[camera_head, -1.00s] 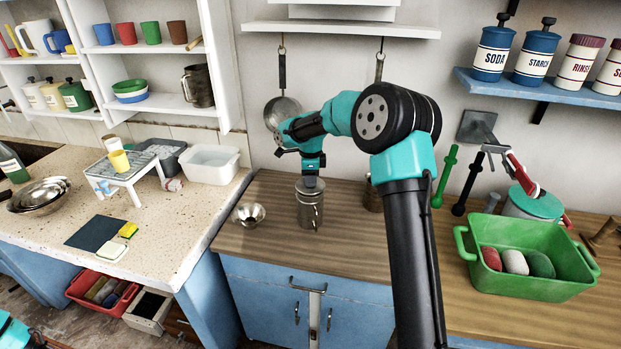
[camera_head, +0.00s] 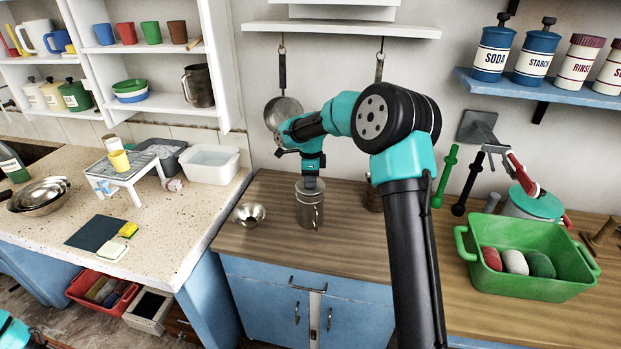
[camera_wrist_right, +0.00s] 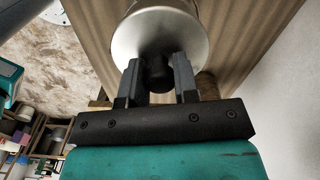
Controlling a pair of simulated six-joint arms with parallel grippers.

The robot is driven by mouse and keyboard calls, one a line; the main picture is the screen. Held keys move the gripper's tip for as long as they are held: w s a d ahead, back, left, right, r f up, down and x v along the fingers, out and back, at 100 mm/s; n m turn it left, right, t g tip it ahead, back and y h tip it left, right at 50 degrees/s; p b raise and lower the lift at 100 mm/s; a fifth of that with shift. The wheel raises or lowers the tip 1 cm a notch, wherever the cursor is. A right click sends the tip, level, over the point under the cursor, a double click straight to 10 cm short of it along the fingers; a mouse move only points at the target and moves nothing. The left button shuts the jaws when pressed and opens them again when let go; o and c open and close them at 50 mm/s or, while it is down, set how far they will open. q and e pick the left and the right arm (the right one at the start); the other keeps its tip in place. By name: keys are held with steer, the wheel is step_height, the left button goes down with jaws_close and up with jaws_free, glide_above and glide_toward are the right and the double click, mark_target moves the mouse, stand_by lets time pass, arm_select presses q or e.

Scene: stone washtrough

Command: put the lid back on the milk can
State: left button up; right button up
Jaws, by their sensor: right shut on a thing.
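The grey metal milk can (camera_head: 310,213) stands upright on the wooden counter in the head view. My right gripper (camera_head: 310,183) points down right above its top. In the right wrist view my right gripper (camera_wrist_right: 156,75) is shut on the dark knob of the round silver lid (camera_wrist_right: 150,30). In the head view the lid (camera_head: 309,189) appears at the can's mouth. I cannot tell whether it is fully seated. My left gripper is out of view; only a bit of my left arm shows at the lower left.
A small metal funnel (camera_head: 249,214) lies left of the can. A dark can (camera_head: 373,196) stands behind my right arm. A green tub (camera_head: 540,285) with several coloured stones or sponges is on the right. The counter in front of the can is clear.

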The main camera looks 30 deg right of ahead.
stand_by(0.9)
steer(key=o, duration=1.5)
steer(key=shift+c, duration=0.2)
steer(key=shift+r, duration=3.45)
jaws_close()
steer(key=shift+f, duration=2.45)
